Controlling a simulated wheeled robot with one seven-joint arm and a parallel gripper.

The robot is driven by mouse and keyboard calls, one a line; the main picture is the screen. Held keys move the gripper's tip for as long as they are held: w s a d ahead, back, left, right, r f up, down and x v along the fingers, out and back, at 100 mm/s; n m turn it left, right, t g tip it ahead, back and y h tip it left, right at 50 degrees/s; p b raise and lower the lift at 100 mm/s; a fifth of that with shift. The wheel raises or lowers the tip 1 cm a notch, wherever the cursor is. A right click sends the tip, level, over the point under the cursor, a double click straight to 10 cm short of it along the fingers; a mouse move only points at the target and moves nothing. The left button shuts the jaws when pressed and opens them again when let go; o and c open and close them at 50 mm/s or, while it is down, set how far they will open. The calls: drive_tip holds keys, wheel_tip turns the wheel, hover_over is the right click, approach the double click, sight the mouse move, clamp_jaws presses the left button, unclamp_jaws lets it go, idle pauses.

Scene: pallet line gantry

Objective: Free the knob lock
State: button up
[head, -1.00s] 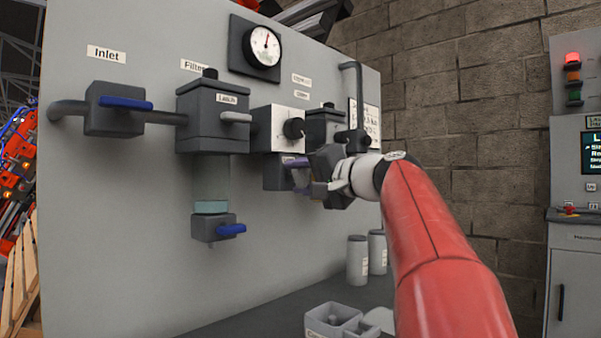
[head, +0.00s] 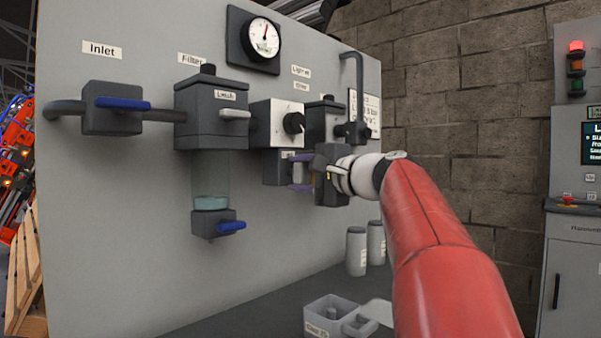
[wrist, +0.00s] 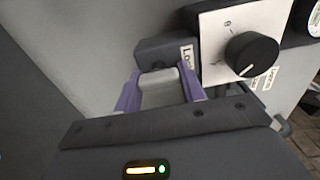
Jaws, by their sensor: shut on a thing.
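The knob lock (wrist: 165,49) is a dark grey block with a "Lock" label, below the white knob plate (wrist: 217,45). A light grey tab (wrist: 160,90) sticks out of it. In the head view the lock block (head: 272,167) is partly behind my gripper. My gripper (wrist: 161,72) has purple fingers, one on each side of the tab, and is shut on it. In the head view my gripper (head: 292,173) faces the panel with its fingers one above the other. The black knob (wrist: 251,54) has a white pointer line. I cannot tell how far the tab is moved.
The filter housing (head: 212,115) with its latch handle stands left of the knob. Below are grey canisters (head: 356,252) and an open bin (head: 330,315) on the bench.

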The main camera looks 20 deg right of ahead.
drive_tip(key=o, duration=1)
drive_tip(key=shift+s, duration=0.1)
drive_tip(key=b+v, duration=0.1)
drive_tip(key=v, duration=0.6)
drive_tip(key=shift+s+d, duration=0.15)
drive_tip(key=shift+s, duration=0.15)
